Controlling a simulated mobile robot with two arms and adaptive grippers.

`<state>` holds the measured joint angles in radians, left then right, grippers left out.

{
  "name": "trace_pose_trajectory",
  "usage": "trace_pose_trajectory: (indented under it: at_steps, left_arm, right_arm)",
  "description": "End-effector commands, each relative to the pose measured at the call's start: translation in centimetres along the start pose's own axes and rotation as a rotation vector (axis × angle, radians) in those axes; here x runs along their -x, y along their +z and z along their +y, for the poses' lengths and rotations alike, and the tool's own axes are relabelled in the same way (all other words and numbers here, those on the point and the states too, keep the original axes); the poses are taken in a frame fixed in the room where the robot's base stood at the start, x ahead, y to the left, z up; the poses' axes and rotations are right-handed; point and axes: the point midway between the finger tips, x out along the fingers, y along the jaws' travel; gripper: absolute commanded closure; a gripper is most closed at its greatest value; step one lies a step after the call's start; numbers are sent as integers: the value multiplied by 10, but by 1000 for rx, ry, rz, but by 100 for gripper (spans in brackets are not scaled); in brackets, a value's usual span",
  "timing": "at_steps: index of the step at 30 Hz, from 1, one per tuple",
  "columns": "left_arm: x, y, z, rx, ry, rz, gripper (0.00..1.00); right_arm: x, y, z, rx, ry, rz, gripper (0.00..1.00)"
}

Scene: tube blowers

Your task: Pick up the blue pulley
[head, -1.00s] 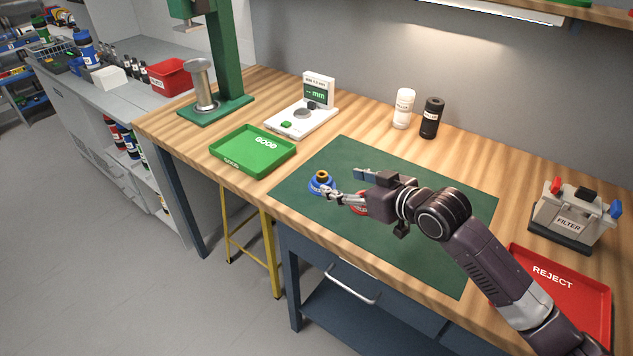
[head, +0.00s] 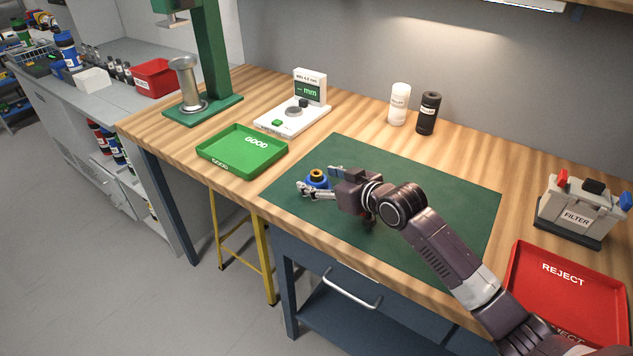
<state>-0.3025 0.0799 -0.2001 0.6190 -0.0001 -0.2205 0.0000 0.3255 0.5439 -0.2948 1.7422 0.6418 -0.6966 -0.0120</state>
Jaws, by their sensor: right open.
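The blue pulley (head: 312,184) sits on the left part of the green mat (head: 440,210), with a dark and brassy hub on top. My right gripper (head: 318,181) is open at the pulley, its fingers pointing left. One finger passes in front of the pulley and the other lies behind it. The near finger hides part of the pulley. I cannot tell whether the fingers touch it. My left gripper is not in view.
A green GOOD tray (head: 213,160) lies left of the mat, and a red REJECT tray (head: 600,290) lies at the right. A white gauge (head: 280,120), a green press (head: 212,60), two bottles (head: 399,104) and a filter unit (head: 577,208) stand around it.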

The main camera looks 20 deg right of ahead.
Motion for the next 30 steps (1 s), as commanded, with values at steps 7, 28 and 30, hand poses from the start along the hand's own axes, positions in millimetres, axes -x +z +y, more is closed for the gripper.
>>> trace_pose_trajectory:
  at_steps: [7, 28, 30]
  left_arm:
    - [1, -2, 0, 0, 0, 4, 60]
    - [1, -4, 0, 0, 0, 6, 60]
    - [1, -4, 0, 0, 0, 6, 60]
  right_arm:
    - [-10, 0, 0, 1, 0, 0, 38]
    - [-9, -1, 0, 1, 0, 4, 89]
    - [-9, -1, 0, 1, 0, 3, 89]
